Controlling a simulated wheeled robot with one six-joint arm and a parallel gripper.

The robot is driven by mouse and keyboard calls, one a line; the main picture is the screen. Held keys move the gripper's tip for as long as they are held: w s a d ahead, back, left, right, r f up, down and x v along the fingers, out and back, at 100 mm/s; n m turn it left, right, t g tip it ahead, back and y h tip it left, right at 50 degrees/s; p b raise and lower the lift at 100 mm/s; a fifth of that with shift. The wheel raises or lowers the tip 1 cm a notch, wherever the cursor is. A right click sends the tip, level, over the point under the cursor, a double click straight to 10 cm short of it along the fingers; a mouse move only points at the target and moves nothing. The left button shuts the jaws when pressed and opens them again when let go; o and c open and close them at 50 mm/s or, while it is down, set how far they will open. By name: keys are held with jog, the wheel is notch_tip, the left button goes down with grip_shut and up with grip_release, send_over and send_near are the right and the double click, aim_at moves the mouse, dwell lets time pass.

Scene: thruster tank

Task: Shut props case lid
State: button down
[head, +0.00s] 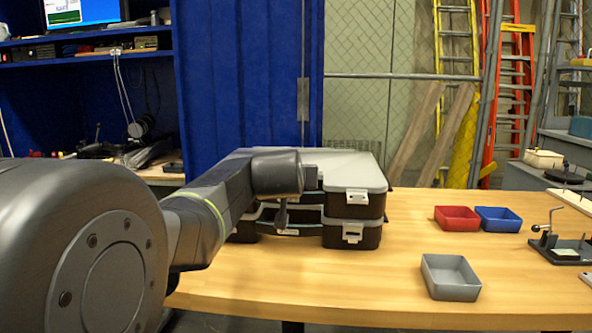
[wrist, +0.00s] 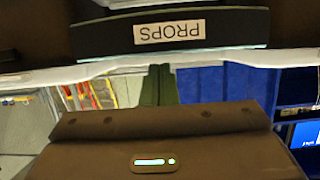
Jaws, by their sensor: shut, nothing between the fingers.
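Two dark cases with grey lids are stacked on the table. The upper case (head: 368,208) has a light latch on its front, and its grey lid (head: 345,166) looks flat and level. The lower case (head: 340,237) has a similar latch. In the wrist view, upside down, a dark case face bears a PROPS label (wrist: 169,33), with a pale edge beside it. I cannot tell which stacked case bears that label. My gripper (head: 283,218) is shut and empty at the front of the stack; its fingers show in the wrist view (wrist: 160,72). Contact is unclear. My arm hides much of the cases' left front.
A red bin (head: 457,219), a blue bin (head: 498,219) and a grey bin (head: 450,278) stand right of the cases. A small stand (head: 560,245) is farther right. The tabletop between the cases and bins is clear. A blue curtain hangs behind.

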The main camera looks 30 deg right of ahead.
jog(key=r+p+v, duration=0.1)
jog(key=p+v, duration=0.1)
jog(key=v, duration=0.8)
jog(key=shift+r, duration=0.3)
jog(key=shift+w+d, duration=0.1)
jog(key=shift+w, duration=0.05)
jog(key=f+b+x, duration=0.1)
jog(key=b+x, duration=0.2)
jog(key=x, duration=1)
jog(key=shift+f, duration=0.25)
